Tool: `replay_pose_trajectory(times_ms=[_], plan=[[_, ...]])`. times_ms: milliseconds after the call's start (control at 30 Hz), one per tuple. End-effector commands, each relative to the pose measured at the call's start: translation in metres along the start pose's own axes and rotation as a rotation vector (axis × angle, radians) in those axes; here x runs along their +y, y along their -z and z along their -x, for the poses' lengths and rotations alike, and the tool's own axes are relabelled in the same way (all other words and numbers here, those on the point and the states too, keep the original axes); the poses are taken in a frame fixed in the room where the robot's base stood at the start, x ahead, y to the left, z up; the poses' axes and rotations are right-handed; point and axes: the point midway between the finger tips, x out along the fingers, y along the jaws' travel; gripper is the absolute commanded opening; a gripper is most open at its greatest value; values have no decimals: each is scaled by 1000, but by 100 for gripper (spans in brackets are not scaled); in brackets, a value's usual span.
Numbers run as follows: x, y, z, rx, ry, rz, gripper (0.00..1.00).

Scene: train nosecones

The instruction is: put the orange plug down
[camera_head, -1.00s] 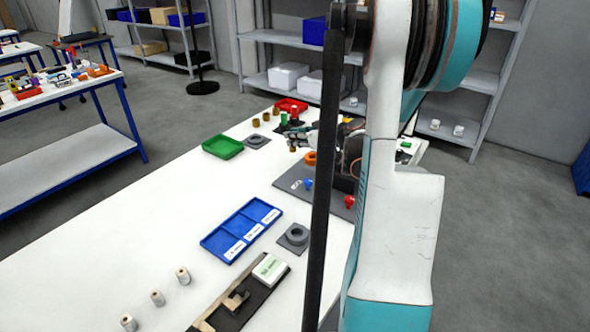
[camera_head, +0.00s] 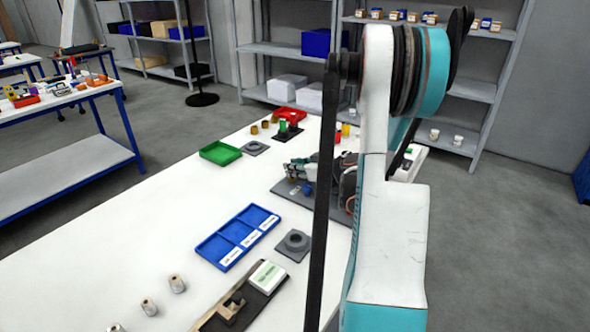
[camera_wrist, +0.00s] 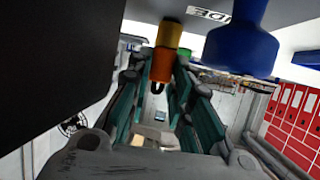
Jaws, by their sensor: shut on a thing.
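My gripper (camera_wrist: 163,88) is shut on the orange plug (camera_wrist: 161,66), which shows between the fingertips in the wrist view. A yellow part (camera_wrist: 169,34) sits right beyond it; I cannot tell if it is the same piece. In the head view my gripper (camera_head: 292,168) is low over the grey board (camera_head: 288,190), its fingers toward the left, and the orange plug cannot be made out there. A blue plug (camera_head: 307,188) stands on the board close to the fingers. It looms large in the wrist view (camera_wrist: 236,38), beside the gripper and apart from it.
A blue divided tray (camera_head: 238,237) and a grey ring block (camera_head: 294,243) lie nearer on the white table. A green tray (camera_head: 220,152), a red tray (camera_head: 291,115) and several small cylinders stand farther back. The table's left middle is clear.

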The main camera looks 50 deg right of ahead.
Motion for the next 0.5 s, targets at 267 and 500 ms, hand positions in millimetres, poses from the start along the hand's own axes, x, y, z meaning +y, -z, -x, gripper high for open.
replay_pose_trajectory(times_ms=[267,500], plan=[[0,-2,-1,0,0,0,40],[0,-2,-1,0,0,0,40]])
